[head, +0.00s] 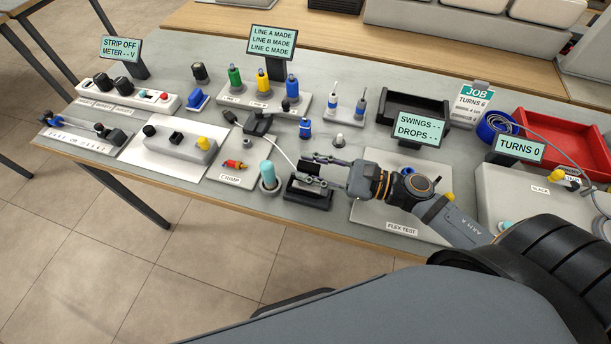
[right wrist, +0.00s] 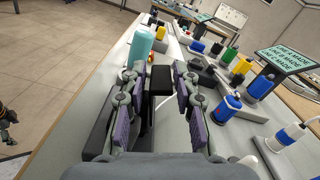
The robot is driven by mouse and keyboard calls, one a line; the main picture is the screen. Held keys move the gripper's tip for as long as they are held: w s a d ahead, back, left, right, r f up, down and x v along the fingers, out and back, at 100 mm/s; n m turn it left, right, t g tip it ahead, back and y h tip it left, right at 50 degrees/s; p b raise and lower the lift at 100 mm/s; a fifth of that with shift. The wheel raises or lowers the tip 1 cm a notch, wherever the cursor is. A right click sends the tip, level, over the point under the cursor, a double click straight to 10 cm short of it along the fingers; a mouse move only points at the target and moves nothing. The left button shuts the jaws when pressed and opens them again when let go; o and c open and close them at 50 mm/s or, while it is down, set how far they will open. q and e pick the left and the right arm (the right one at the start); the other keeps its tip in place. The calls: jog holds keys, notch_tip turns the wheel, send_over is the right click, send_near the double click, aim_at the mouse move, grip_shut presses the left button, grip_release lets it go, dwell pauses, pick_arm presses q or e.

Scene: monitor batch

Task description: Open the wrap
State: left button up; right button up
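Nothing in view is labelled as the wrap, and I cannot tell which item it is. My right gripper (head: 312,172) is open over a black stand (head: 309,196) near the table's front edge. In the right wrist view my right gripper (right wrist: 155,105) has its two fingers apart on either side of a black block, with no object clearly held. A white cable (head: 284,154) runs from a black clamp (head: 259,123) toward the fingers. Its end is hidden. A blue coil (head: 494,127) lies at the right by the TURNS 0 sign (head: 520,147).
A teal bottle (head: 268,175) stands close left of the black stand. The flex test board (head: 398,210) lies under my right arm. Colored bottles (head: 262,82) stand behind, with a red tray (head: 565,138) at the right. The table is crowded.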

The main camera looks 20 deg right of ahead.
jog(key=shift+w+a+b, duration=0.4)
jog(key=shift+a+b, duration=0.1)
jog(key=shift+a+r, duration=0.1)
pick_arm(q)
jog(key=shift+s+f, duration=0.15)
jog(key=shift+f, duration=0.4)
jog(key=shift+s+f, duration=0.15)
jog(key=shift+f, duration=0.35)
pick_arm(e)
grip_shut()
jog(key=shift+w+d+m, duration=0.25)
jog(key=shift+w+m, duration=0.15)
jog(key=shift+m, duration=0.6)
jog(key=shift+w+d+m, duration=0.2)
jog(key=shift+w+m, duration=0.15)
jog(key=shift+m, duration=0.65)
